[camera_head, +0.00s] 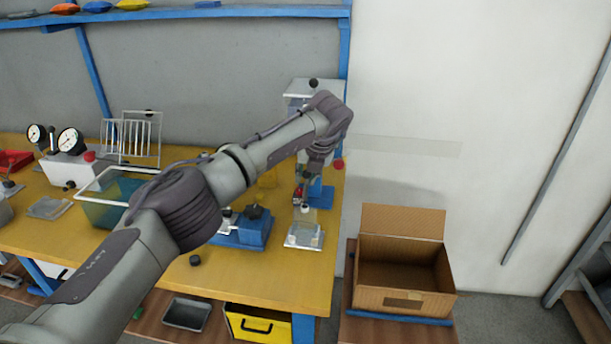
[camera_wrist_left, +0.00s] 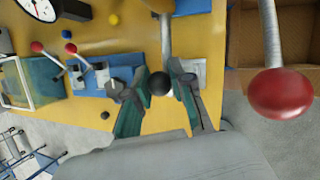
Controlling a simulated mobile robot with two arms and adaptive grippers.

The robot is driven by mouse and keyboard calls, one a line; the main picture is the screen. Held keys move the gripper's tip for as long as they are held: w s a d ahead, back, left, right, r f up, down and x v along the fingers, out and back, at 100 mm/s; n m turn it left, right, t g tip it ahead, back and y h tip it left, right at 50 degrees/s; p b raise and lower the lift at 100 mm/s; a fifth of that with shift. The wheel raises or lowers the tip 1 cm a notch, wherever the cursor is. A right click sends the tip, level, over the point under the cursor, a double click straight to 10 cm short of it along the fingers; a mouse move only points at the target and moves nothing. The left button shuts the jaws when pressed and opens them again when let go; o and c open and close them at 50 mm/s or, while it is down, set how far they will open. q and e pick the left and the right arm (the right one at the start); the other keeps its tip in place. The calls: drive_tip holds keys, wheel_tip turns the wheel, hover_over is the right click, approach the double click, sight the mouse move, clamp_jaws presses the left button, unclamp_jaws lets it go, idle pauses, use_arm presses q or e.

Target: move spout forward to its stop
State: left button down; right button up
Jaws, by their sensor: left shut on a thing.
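My left gripper (camera_head: 302,190) is in front of the grey and white machine (camera_head: 299,88) at the bench's right end. In the left wrist view, the fingers (camera_wrist_left: 158,92) are shut around a black ball knob (camera_wrist_left: 160,83). A grey metal tube (camera_wrist_left: 166,40), which looks like the spout, runs from behind this knob; the join is hidden. A clear plate (camera_head: 303,238) with a pale base lies below the gripper in the head view. My right gripper is not in view.
A red ball knob (camera_wrist_left: 284,93) on a metal lever stands close on the right in the wrist view. A blue fixture (camera_head: 252,232) is left of the gripper. An open cardboard box (camera_head: 403,299) stands right of the yellow bench (camera_head: 250,283).

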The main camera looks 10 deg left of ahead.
use_arm(q)
drive_tip(key=c, duration=1)
unclamp_jaws()
drive_tip(key=shift+d+r, duration=0.1)
drive_tip(key=shift+r, duration=0.05)
drive_tip(key=v, duration=1.1)
drive_tip(key=shift+s+d+r, duration=0.1)
drive_tip(key=shift+d+r, duration=0.05)
drive_tip(key=shift+r, duration=0.2)
